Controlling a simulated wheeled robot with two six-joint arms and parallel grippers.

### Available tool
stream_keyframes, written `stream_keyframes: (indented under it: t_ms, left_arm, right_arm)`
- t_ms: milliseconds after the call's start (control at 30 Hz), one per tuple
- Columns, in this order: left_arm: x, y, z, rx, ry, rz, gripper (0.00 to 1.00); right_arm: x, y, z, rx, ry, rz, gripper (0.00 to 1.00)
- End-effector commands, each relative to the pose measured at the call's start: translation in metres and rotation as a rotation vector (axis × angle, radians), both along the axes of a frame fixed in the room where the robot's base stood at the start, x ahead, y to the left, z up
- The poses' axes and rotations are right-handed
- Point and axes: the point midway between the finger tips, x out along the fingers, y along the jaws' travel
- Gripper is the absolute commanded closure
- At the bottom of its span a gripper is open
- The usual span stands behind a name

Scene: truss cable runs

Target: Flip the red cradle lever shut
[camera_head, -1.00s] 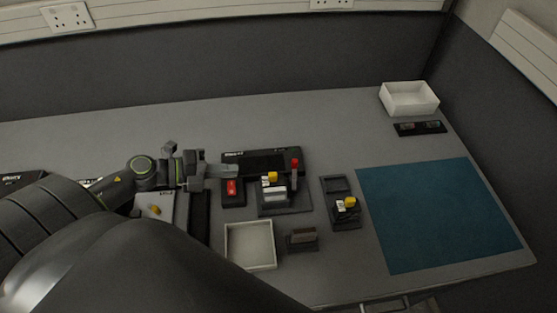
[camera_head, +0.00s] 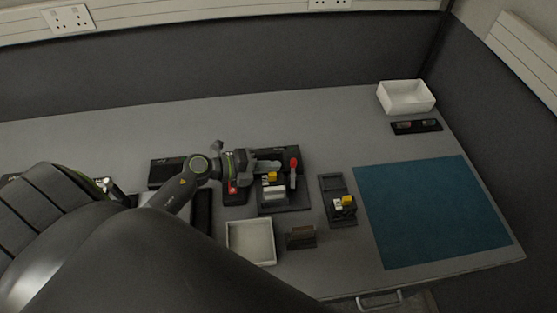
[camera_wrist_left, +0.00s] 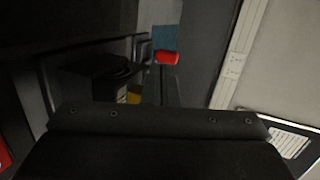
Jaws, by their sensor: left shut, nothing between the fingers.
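The red-tipped cradle lever (camera_head: 293,164) stands upright at the right end of the dark cradle station (camera_head: 285,207). A pale part with a yellow top (camera_head: 271,178) sits in the cradle to the left of the lever. My left gripper (camera_head: 279,166) is shut and empty, just left of the lever and above the cradle; I cannot tell whether it touches the lever. In the left wrist view the lever's red tip (camera_wrist_left: 166,58) shows straight beyond the gripper, with yellow (camera_wrist_left: 134,94) below left. My right gripper is not in view.
A white open tray (camera_head: 250,242) and a small brown block holder (camera_head: 300,237) lie in front of the cradle. A blue mat (camera_head: 435,212) and a white bin (camera_head: 406,96) are farther right.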

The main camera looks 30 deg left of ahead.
Motion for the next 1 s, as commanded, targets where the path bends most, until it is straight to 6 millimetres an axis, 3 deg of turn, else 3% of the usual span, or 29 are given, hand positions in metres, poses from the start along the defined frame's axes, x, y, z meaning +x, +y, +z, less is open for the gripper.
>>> stream_keyframes:
  t_ms: [300,1000]
  left_arm:
    - [0.017,-0.017,0.000,0.000,0.001,-0.001,1.00]
    - [0.020,-0.017,-0.001,0.001,0.000,-0.059,1.00]
  right_arm:
    - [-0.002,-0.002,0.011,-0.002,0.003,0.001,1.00]
    - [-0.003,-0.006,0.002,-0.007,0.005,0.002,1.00]
